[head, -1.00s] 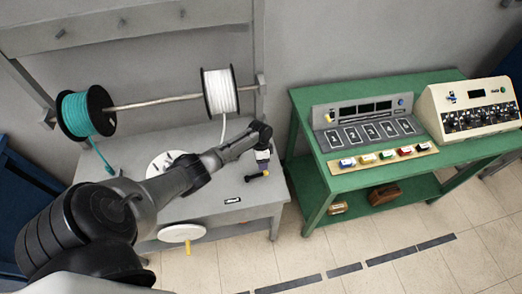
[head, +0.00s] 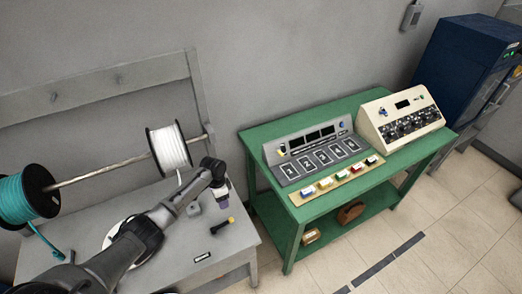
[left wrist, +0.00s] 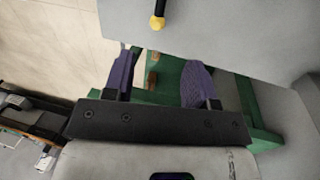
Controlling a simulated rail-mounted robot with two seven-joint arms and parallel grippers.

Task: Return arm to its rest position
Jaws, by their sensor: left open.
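My left arm reaches in from the lower left in the head view. My left gripper (head: 223,197) is above the right part of the grey workbench (head: 195,269). In the left wrist view its two purple fingers (left wrist: 160,80) are apart with nothing between them. A black-handled tool with a yellow end (head: 222,226) lies on the bench just below the gripper. Its yellow end also shows at the top of the left wrist view (left wrist: 158,18). My right gripper is in neither current view.
A teal spool (head: 22,196) and a white spool (head: 171,147) hang on a rod over the bench. A small grey block (head: 194,209) sits on the bench. To the right, a green table (head: 262,133) carries a numbered panel (head: 320,160) and a cream control box (head: 400,115).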

